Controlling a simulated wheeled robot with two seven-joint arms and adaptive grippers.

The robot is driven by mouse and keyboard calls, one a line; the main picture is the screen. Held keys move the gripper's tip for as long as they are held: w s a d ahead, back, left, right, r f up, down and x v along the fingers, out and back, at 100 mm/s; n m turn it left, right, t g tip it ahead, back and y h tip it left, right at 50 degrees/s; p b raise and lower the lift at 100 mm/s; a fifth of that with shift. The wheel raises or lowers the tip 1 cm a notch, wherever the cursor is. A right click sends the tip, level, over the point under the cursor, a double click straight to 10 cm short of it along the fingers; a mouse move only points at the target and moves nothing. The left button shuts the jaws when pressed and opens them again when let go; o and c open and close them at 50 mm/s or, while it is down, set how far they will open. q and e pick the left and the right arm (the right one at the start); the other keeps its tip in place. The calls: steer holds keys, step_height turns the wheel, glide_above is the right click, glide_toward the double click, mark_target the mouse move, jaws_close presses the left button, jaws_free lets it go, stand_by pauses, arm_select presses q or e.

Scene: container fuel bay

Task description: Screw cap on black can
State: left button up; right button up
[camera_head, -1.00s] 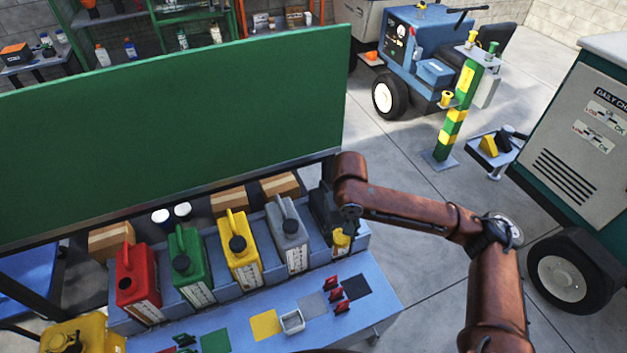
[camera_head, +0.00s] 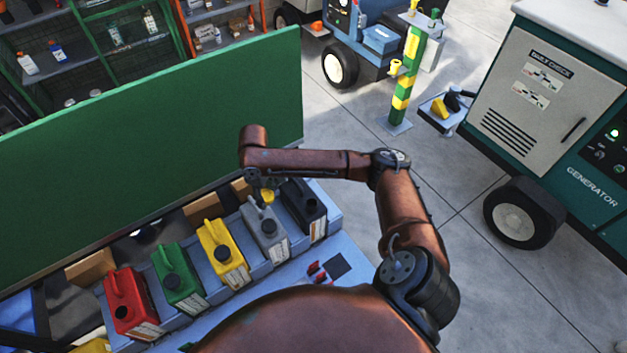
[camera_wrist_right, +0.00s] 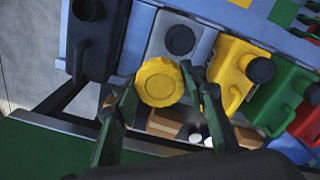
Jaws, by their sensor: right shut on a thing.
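The black can (camera_head: 304,206) stands at the right end of the row of cans on the blue bench. It shows at the upper left in the right wrist view (camera_wrist_right: 92,45), with a dark round spot on its top; I cannot tell whether that is a cap or an open mouth. My right gripper (camera_head: 263,188) is shut on a round yellow cap (camera_head: 268,196), held above the back of the grey can, left of the black can. In the right wrist view the yellow cap (camera_wrist_right: 160,82) sits between the fingertips. My left gripper is not in view.
The grey (camera_head: 265,233), yellow (camera_head: 222,254), green (camera_head: 178,279) and red (camera_head: 130,305) cans fill the row leftward. A green panel (camera_head: 150,150) rises behind. Small red pieces (camera_head: 318,272) lie beside a dark square (camera_head: 338,264) on the bench front. A generator (camera_head: 560,110) stands right.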

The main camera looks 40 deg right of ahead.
steer(key=s+d+f+n+p, duration=0.2)
steer(key=d+n+p, duration=0.3)
steer(key=d+p, duration=0.4)
steer(key=n+p, duration=0.3)
steer(key=p, duration=0.2)
glide_above(312, 199)
steer(key=s+a, duration=0.1)
steer(key=a, duration=0.1)
step_height(312, 199, down, 3)
steer(key=f+b, duration=0.4)
steer(key=shift+s+d+f+b, duration=0.25)
steer(key=shift+d+b, duration=0.1)
steer(key=shift+b, duration=0.05)
steer(key=shift+f, duration=1.35)
steer(key=shift+o, duration=0.2)
steer(key=shift+s+a+f, duration=0.15)
steer(key=shift+s+f, duration=0.1)
steer(key=shift+f, duration=0.15)
